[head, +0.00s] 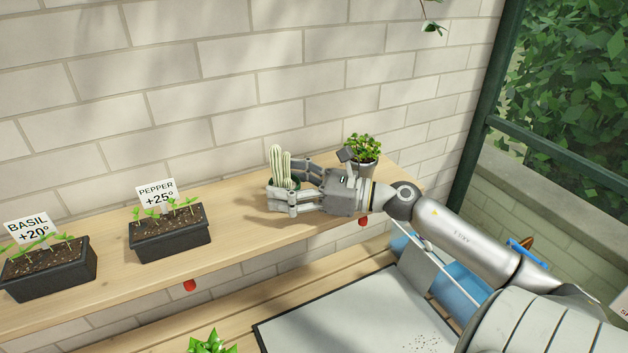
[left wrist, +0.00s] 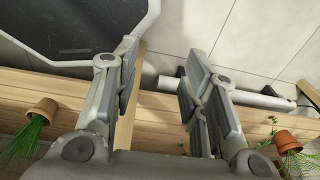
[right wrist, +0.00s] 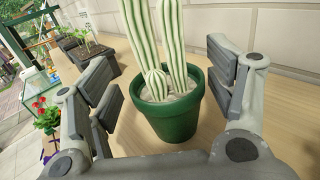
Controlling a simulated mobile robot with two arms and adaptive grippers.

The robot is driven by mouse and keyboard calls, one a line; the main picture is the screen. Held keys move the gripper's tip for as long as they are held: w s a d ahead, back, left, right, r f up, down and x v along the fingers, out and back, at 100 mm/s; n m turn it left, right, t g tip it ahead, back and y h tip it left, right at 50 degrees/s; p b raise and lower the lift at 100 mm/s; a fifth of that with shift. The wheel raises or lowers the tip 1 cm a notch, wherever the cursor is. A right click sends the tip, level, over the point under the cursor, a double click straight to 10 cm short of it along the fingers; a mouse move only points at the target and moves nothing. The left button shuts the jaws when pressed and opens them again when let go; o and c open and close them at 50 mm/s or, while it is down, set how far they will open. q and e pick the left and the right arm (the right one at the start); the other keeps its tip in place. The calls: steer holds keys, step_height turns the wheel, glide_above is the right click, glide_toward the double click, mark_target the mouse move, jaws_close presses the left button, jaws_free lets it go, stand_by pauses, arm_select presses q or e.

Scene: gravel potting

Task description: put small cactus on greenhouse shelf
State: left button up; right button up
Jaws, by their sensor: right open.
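The small cactus (head: 280,166) is pale green and striped, and stands upright on the wooden greenhouse shelf (head: 240,222). In the right wrist view the cactus (right wrist: 156,50) sits in a dark green pot (right wrist: 172,120) on the wood. My right gripper (head: 282,188) is open, with its fingers on either side of the pot. In the right wrist view there are gaps between the pot and the fingers. My left gripper (left wrist: 160,85) is open and empty in the left wrist view, and is not in the head view.
A basil planter (head: 48,268) and a pepper planter (head: 168,232) stand left of the cactus on the shelf. A leafy plant in a grey pot (head: 366,170) stands behind my right gripper. A brick wall (head: 200,110) runs behind. Bare shelf lies between the pepper planter and the cactus.

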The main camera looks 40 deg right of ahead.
steer(key=shift+s+d+f, duration=0.2)
steer(key=shift+s, duration=0.25)
steer(key=b+v, duration=0.4)
steer(key=v, duration=0.5)
steer(key=shift+b, duration=0.35)
steer(key=shift+s+d+r, duration=0.2)
steer(key=shift+s+d, duration=0.3)
steer(key=shift+s, duration=0.05)
